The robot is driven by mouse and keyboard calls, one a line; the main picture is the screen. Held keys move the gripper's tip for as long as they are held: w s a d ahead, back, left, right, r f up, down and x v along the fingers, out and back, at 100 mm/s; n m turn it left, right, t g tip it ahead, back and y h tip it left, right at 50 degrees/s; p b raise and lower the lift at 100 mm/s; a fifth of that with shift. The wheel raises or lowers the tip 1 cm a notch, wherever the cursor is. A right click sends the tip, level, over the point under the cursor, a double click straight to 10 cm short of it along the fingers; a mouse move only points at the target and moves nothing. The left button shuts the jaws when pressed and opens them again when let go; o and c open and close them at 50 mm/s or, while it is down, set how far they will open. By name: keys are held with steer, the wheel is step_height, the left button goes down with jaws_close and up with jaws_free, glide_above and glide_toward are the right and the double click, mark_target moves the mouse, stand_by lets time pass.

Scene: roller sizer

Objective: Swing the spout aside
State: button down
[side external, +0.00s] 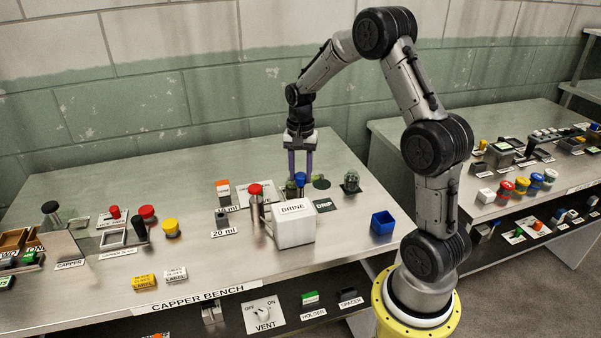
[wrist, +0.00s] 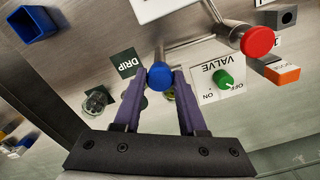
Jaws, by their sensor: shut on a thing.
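The spout is a metal tube (wrist: 195,42) that runs from near a blue knob (wrist: 160,76) toward a metal post in the wrist view. The blue knob also shows in the side external view (side external: 300,178), behind the white BRINE box (side external: 294,228). My gripper (wrist: 164,78) has purple fingers, shut on the blue knob from above. The gripper also shows in the side external view (side external: 300,176), pointing straight down. The box hides most of the spout there.
A red knob (side external: 255,189) tops a post left of the BRINE box. The dark DRIP label (side external: 325,205) and a blue bin (side external: 382,223) are to the right. A VALVE panel with a green knob (wrist: 222,79) lies beside the fingers.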

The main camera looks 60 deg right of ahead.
mark_target(300, 175)
steer(key=shift+r+m, duration=0.15)
steer(key=shift+m, duration=1.55)
steer(key=c, duration=0.5)
jaws_free()
step_height(300, 175, up, 14)
